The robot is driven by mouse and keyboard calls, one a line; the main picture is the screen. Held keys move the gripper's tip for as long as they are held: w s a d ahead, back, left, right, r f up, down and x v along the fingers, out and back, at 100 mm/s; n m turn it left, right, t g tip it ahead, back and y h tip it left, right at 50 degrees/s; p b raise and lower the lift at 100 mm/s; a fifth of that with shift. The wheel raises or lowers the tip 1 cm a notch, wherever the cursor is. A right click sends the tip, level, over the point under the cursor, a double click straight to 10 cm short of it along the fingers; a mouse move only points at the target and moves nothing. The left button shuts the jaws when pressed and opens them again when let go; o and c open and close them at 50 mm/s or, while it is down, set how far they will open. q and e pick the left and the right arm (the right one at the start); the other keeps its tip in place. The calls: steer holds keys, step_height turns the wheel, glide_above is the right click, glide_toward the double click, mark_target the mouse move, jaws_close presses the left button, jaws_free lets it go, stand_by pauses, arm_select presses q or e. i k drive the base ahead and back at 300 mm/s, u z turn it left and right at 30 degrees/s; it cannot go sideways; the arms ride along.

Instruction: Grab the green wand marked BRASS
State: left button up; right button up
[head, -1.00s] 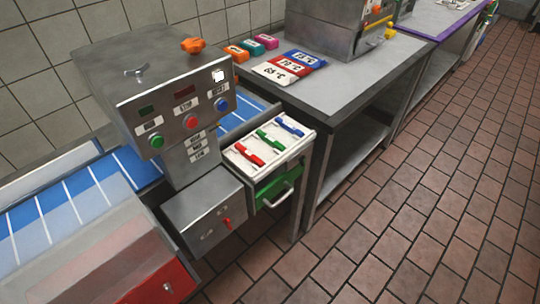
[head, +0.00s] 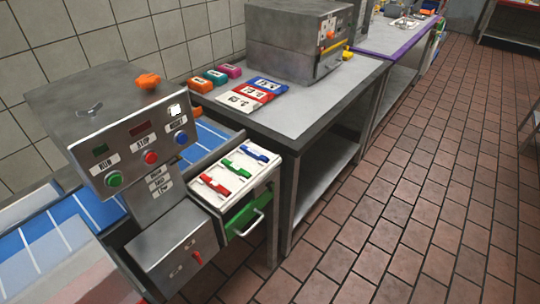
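Neither of my grippers shows in the head view.
The grey machine (head: 75,105) has RUN, STOP and RESET buttons, with a blue belt (head: 60,232) at left. A green drawer front (head: 240,216) with a handle is below the tray. A steel table (head: 310,118) stands behind. The tiled floor at right is clear.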

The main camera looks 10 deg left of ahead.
mark_target(232, 166)
steer(key=u, duration=0.2)
steer(key=i, duration=0.9)
steer(key=u, duration=0.75)
